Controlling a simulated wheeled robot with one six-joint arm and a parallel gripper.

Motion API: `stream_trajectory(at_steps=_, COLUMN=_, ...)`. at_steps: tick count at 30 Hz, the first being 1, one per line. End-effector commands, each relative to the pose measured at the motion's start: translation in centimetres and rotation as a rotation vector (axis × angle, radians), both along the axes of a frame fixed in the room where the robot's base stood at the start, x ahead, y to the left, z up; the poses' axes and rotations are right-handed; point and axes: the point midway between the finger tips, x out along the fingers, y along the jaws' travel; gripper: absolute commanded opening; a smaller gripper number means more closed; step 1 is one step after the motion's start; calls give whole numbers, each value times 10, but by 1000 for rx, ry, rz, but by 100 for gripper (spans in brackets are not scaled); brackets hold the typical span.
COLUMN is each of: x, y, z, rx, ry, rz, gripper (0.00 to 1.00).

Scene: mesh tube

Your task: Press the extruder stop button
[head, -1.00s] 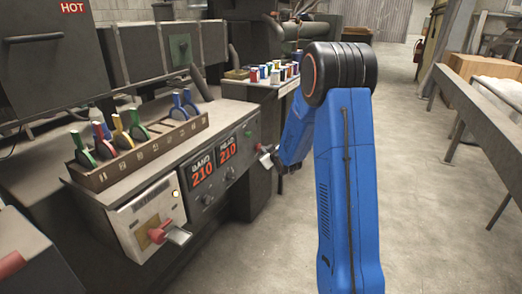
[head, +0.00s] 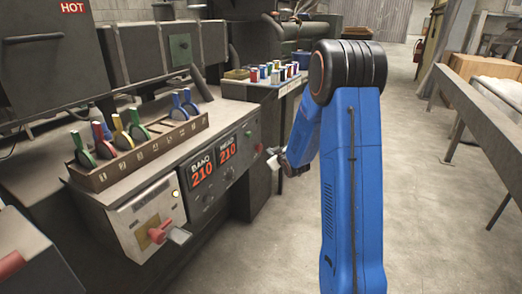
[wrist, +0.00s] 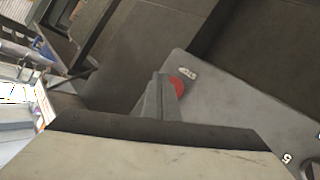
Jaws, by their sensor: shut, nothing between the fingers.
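In the wrist view a round red button (wrist: 177,86) sits on a grey panel (wrist: 225,115), beside a small white label (wrist: 187,73) that looks like STOP but is hard to read. My gripper (wrist: 159,78) is shut and empty. Its fingertips appear just left of the button and overlap part of its left edge in the picture; I cannot tell whether they touch it. In the head view my gripper (head: 272,160) is at the right end of the machine console, where I cannot make out the button.
The console carries two red 210 displays (head: 202,169) and a rack (head: 140,155) of coloured-handled tools. A control box (head: 147,217) with a red lever stands at its near end. Several coloured spools (head: 272,72) sit behind. Open floor (head: 420,200) lies to the right.

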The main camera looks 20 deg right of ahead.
Motion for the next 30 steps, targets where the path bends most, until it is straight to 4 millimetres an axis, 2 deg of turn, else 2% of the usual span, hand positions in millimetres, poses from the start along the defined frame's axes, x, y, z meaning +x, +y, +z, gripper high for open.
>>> stream_trajectory(at_steps=13, x=-28, y=-23, z=0, rx=0, ry=0, rz=-2, gripper=0)
stream_trajectory(at_steps=30, x=-30, y=-24, z=0, rx=1, ry=-1, rz=-1, gripper=0)
